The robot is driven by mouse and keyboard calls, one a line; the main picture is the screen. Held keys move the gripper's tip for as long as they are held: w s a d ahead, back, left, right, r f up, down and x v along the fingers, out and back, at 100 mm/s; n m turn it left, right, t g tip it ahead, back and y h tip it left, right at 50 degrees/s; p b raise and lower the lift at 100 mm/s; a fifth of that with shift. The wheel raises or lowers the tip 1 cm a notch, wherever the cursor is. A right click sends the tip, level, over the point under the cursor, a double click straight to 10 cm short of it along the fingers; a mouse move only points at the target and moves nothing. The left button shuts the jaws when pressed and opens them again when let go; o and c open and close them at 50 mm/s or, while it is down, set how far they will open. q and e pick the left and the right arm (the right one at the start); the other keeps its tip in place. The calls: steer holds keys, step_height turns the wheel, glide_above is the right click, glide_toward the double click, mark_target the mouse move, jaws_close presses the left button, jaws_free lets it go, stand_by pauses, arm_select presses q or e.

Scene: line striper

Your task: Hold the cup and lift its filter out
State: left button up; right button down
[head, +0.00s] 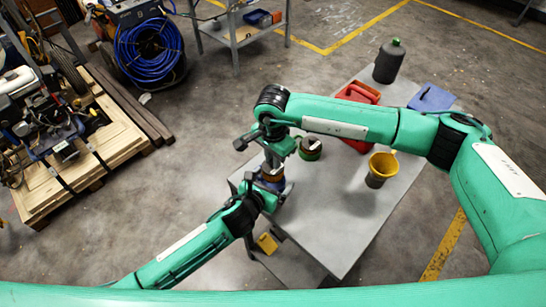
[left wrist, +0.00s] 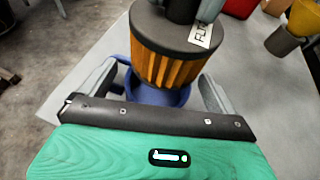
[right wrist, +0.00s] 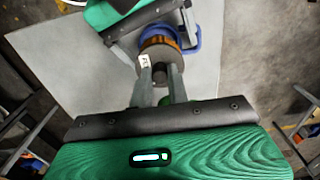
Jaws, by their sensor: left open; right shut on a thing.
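The filter has orange pleats and a dark grey cap with a white label; it shows in the left wrist view (left wrist: 168,62) and in the right wrist view (right wrist: 158,50). The blue cup (left wrist: 150,94) is below the filter, its handle at the right in the right wrist view (right wrist: 188,44). I cannot tell how deep the filter's lower end sits in it. My right gripper (right wrist: 161,76) is shut on the filter's knob from above. My left gripper (left wrist: 160,88) is open, its fingers on either side of the cup, apart from it. In the head view the arms partly hide both.
The grey table (head: 335,215) also holds a green-ringed can (head: 310,148), a yellow funnel on a grey pot (head: 381,168), a red can (head: 358,94), a dark bottle (head: 389,62) and a blue item (head: 432,98). The table's front middle is clear.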

arm_select(q)
steer(key=v, duration=1.2)
